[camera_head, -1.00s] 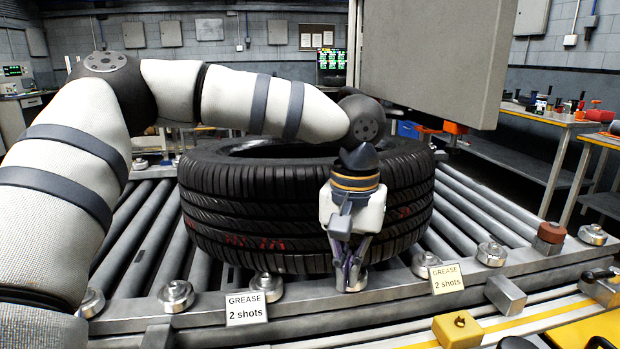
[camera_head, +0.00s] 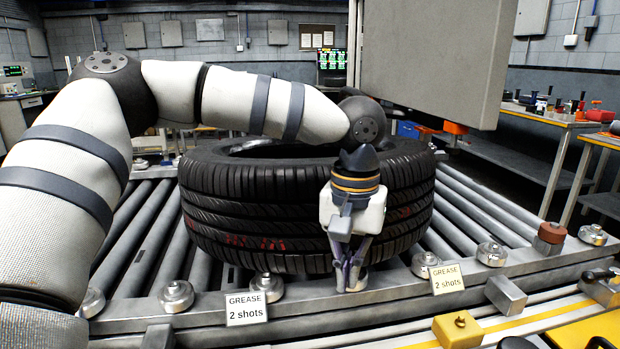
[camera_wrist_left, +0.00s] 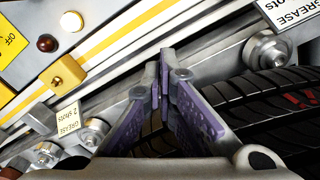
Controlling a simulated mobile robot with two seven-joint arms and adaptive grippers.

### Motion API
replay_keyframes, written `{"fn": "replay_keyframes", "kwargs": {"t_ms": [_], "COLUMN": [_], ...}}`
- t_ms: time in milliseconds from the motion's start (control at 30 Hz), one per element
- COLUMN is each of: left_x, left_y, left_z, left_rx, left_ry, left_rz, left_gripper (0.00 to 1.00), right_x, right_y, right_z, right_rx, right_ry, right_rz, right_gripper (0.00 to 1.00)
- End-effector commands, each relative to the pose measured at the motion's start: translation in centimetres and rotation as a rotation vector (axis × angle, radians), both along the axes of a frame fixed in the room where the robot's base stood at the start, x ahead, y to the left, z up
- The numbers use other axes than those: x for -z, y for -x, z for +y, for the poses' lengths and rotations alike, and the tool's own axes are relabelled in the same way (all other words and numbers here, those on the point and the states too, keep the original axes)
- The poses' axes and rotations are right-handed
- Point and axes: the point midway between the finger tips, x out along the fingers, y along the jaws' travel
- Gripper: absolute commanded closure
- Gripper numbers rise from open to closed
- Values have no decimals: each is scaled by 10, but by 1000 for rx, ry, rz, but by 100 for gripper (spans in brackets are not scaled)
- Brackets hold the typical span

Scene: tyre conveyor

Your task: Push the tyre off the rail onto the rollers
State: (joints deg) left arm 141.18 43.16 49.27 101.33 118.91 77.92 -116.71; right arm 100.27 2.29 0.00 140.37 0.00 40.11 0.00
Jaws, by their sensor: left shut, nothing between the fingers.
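The black tyre (camera_head: 260,215) lies flat on its side on the grey rollers (camera_head: 145,255), with its tread facing me and red marks low on it. Its near edge is close to the front rail (camera_head: 380,300). My left gripper (camera_head: 350,287) points down in front of the tyre's near side, fingers closed and empty, tips by the front rail. In the left wrist view the gripper's purple-padded fingers (camera_wrist_left: 163,75) are together, with the tyre tread (camera_wrist_left: 275,110) close beside them on the right. Whether they touch the tyre I cannot tell. My right gripper is not in view.
Metal knobs (camera_head: 177,294) and two grease signs (camera_head: 246,308) line the front rail. A yellow block (camera_head: 457,329) sits at the front right. A large grey panel (camera_head: 430,60) hangs above the tyre's right side. Bare rollers (camera_head: 480,215) lie to the right.

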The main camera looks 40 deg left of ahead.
Motion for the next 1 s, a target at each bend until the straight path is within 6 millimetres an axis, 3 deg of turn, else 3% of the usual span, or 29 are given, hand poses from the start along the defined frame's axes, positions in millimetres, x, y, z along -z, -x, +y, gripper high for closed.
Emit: {"fn": "replay_keyframes", "kwargs": {"t_ms": [500,1000], "left_x": [0,1], "left_y": [0,-13], "left_z": [0,13], "left_rx": [0,-1], "left_ry": [0,0], "left_rz": [0,0], "left_gripper": [100,100], "right_x": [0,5], "right_y": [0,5], "right_z": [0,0], "right_rx": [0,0], "right_ry": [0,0], "right_rz": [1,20], "right_gripper": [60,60]}}
